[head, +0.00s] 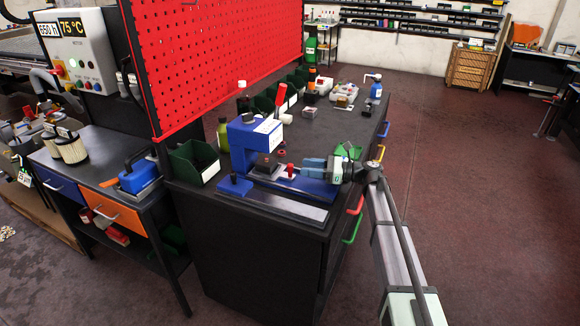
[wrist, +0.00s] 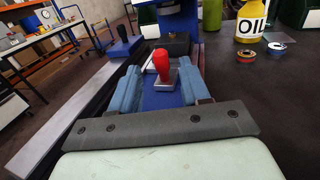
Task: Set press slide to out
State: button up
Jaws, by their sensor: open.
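The blue press (head: 241,143) stands on the near end of the dark workbench. A red knob (head: 290,170) stands upright on a small metal plate over the press's blue base, in front of the press column. My gripper (head: 306,168) reaches in from the right, low over the base. In the wrist view the red knob (wrist: 161,62) stands ahead between the two blue fingers of my gripper (wrist: 161,78). The fingers are open, with gaps beside the knob, and hold nothing. A dark block (wrist: 178,45) lies behind the knob, under the press. Whether the fingers touch the plate is unclear.
A long grey metal strip (head: 275,207) runs along the bench front. A blue block (head: 235,185) sits left of the base. A green bin (head: 195,163) stands left of the press, and an oil bottle (wrist: 251,22) stands behind. The bench's right side is mostly clear.

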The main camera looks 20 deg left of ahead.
aim_at(291, 164)
jog(key=x, duration=0.6)
jog(key=shift+s+a, duration=0.1)
jog(key=shift+a, duration=0.3)
jog(key=shift+c, duration=0.3)
grip_shut()
jog(key=shift+d, duration=0.15)
